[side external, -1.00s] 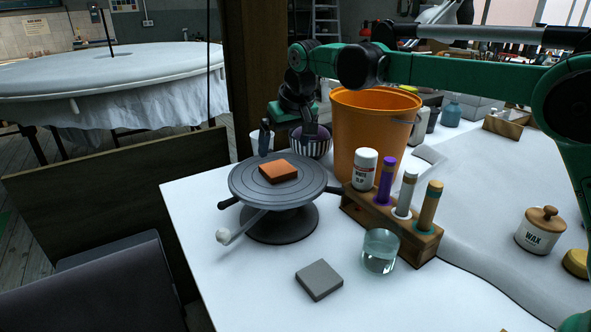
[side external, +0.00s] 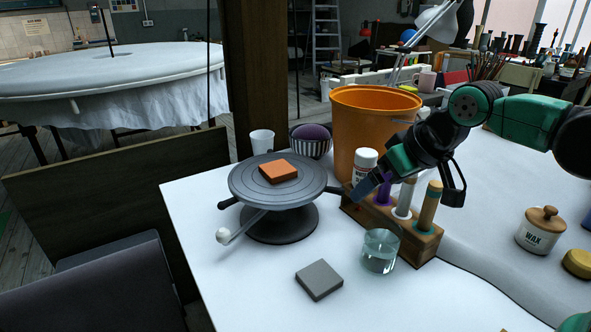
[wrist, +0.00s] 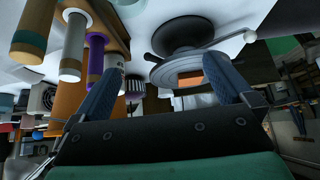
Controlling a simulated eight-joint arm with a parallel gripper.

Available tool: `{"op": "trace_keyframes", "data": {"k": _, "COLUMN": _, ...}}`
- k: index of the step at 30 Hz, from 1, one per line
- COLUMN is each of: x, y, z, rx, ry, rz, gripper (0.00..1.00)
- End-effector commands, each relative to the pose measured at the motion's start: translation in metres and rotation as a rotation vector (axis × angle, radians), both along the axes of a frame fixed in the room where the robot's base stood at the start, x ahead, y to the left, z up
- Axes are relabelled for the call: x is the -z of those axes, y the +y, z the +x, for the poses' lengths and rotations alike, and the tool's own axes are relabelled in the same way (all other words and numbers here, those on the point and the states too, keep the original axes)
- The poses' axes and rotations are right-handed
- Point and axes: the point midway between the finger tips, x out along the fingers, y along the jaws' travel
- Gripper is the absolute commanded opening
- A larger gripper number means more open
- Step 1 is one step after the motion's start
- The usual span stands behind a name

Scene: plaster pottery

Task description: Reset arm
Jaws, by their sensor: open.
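My gripper (side external: 408,200) is open and empty. In the side view it hangs tilted over the wooden rack (side external: 419,249), its fingers spread to either side of the upright tubes. I cannot tell whether it touches any of them. In the wrist view the two blue-grey fingers of my gripper (wrist: 163,68) are wide apart with nothing between them. The banding wheel (side external: 245,190) stands to the left with an orange square block (side external: 278,171) on top. A purple ball (side external: 314,132) sits in a striped bowl (side external: 318,149) behind the wheel.
The orange bucket (side external: 360,125) stands behind the rack. A white bottle (side external: 363,163) stands at the rack's left end. A glass of water (side external: 380,252) and a grey tile (side external: 319,279) are in front. A white cup (side external: 262,142) is behind the wheel. The wax jar (side external: 538,232) stands right.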

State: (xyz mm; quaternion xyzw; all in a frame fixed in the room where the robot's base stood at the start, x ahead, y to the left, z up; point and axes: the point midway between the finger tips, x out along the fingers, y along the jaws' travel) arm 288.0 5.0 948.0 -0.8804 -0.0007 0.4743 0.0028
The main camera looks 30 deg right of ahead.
Motion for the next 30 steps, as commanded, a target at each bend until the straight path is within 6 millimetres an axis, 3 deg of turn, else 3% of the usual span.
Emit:
{"op": "trace_keyframes", "data": {"k": 3, "x": 0.022, "y": -0.004, "z": -0.021, "rx": 0.000, "ry": -0.025, "rz": -0.004, "gripper": 1.00}}
{"op": "trace_keyframes", "data": {"k": 7, "x": 0.033, "y": -0.005, "z": -0.031, "rx": -0.001, "ry": -0.037, "rz": -0.006, "gripper": 1.00}}
{"op": "trace_keyframes", "data": {"k": 30, "x": 0.034, "y": -0.005, "z": -0.031, "rx": -0.001, "ry": -0.038, "rz": -0.006, "gripper": 1.00}}
